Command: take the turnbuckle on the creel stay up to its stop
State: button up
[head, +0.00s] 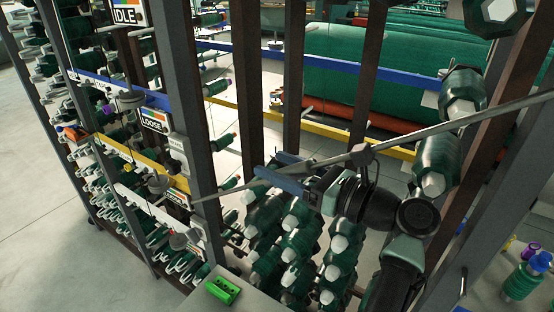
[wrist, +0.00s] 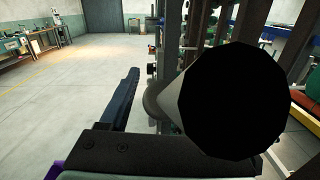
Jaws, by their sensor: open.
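A long thin grey rod, which looks like the creel stay (head: 440,128), runs slanting across the head view from lower left to upper right. A small dark fitting (head: 362,155) sits on it, perhaps the turnbuckle; I cannot tell surely. I see no contact. In the wrist view, one dark finger (wrist: 125,105) stands left of a large grey round body with a black end (wrist: 235,100), very near the camera. This body hides the other finger.
A creel rack with dark posts (head: 192,90) and many green bobbins stands at left, bearing an IDLE sign (head: 125,14) and LOOSE signs (head: 154,121). Green bobbins (head: 340,250) hang below my gripper. A green block (head: 222,290) lies on a ledge. Open floor (wrist: 60,90) lies at left.

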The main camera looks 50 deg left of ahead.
jog(key=shift+a, duration=0.4)
grip_shut()
jog(key=shift+n+g, duration=0.3)
jog(key=shift+s+d+n+g+h+b, duration=0.1)
jog(key=shift+s+n+g+h+b, duration=0.1)
jog(key=shift+n+g, duration=0.6)
jog(key=shift+s+n+g+h+b, duration=0.15)
jog(key=shift+n+g, duration=0.25)
jog(key=shift+n, duration=0.7)
grip_release()
